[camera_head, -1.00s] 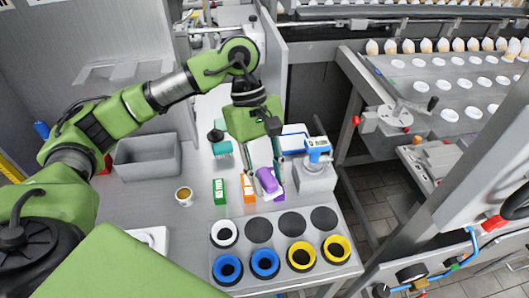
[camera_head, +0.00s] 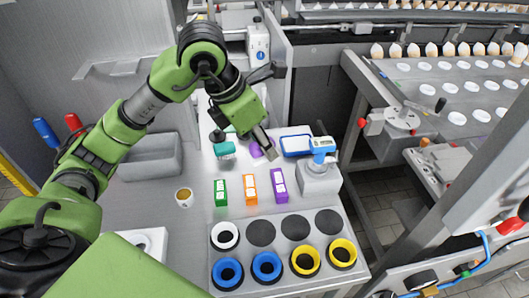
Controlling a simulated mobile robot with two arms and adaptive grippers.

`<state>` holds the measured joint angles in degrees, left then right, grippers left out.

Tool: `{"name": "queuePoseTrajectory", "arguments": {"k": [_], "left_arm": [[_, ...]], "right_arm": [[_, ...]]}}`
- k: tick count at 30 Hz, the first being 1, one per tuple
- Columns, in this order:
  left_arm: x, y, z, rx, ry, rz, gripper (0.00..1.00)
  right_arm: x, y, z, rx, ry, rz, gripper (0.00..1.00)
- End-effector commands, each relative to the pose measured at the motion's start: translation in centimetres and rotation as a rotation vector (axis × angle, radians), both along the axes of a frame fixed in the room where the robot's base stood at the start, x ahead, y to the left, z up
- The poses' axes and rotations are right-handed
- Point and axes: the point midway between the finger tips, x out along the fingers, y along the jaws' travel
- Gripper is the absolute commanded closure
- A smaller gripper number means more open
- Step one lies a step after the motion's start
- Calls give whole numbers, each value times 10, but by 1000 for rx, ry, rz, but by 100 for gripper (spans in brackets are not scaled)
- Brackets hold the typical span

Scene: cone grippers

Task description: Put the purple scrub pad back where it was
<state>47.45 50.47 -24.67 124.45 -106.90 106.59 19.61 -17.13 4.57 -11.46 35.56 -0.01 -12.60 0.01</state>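The purple scrub pad (camera_head: 256,150) is at the tip of my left gripper (camera_head: 266,145), over the back of the table, between the teal brush (camera_head: 224,150) and the blue-rimmed tray (camera_head: 296,144). The gripper is shut on the pad and tilted down to the right. Its fingers hide part of the pad, and I cannot tell whether the pad touches the table. My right gripper is not in view.
Green (camera_head: 221,192), orange (camera_head: 250,187) and purple (camera_head: 279,185) boxes stand in front. A scale-like device (camera_head: 319,172) is to the right, a grey bin (camera_head: 150,157) and a cup (camera_head: 184,197) to the left. A panel with ringed holes (camera_head: 262,232) lies nearest.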

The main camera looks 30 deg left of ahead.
Motion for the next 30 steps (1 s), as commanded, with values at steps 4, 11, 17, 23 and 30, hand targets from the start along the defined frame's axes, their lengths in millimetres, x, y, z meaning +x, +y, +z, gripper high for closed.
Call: {"name": "queuePoseTrajectory", "arguments": {"k": [4, 11, 17, 23, 30], "left_arm": [[12, 6, -3, -3, 4, 35, 87], [59, 29, -25, -4, 7, 37, 87], [94, 46, -56, -3, 9, 34, 87], [117, 57, -85, -2, 4, 32, 87], [126, 61, -98, -2, 2, 30, 87]], "right_arm": [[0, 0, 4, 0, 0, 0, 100], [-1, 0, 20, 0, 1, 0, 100], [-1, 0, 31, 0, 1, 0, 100], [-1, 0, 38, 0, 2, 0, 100], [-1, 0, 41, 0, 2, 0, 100]]}}
